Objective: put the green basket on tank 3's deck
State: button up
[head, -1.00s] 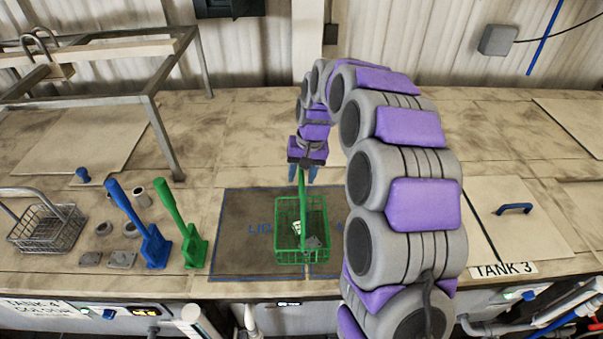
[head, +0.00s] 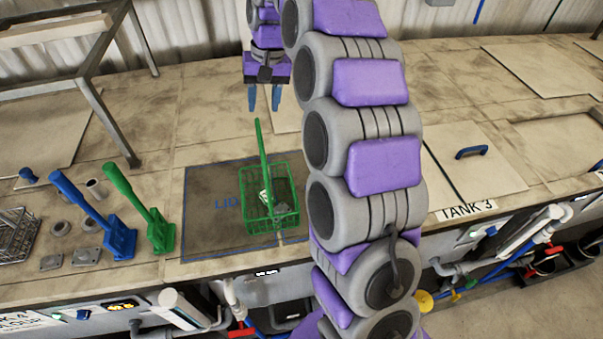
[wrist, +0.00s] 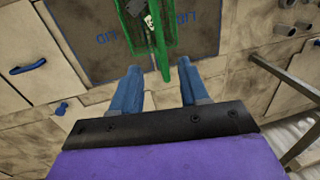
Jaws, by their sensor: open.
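The green wire basket (head: 270,207) stands upright on the dark lid mat, with its handle raised and a few small parts inside. In the wrist view the basket (wrist: 150,30) is at the top, ahead of the fingers. My gripper (head: 264,100) is open and empty, above and behind the basket, apart from its handle. Its blue fingers (wrist: 155,88) are spread in the wrist view. The tank 3 label (head: 466,210) is on the front edge to the right. Behind it lies a pale lid (head: 490,165) with a blue handle. My arm hides part of the deck between.
The dark mat (head: 210,215) has a blue outline. A metal frame (head: 115,100) stands at the back left. The deck right of my arm is mostly clear.

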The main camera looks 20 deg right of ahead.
jog(key=s+f, duration=0.3)
jog(key=s, duration=1)
jog(key=s+a+f+n+g+h, duration=0.1)
jog(key=s+f, duration=0.1)
jog(key=s, duration=1.1)
jog(key=s+a+f+n+g+h, duration=0.1)
jog(key=s+f, duration=0.2)
jog(key=s, duration=1)
jog(key=shift+s+a+f, duration=0.15)
jog(key=shift+s+f, duration=0.15)
jog(key=shift+s, duration=0.05)
jog(key=shift+f, duration=0.1)
notch_tip(320, 180, down, 21)
jog(key=b, duration=2.1)
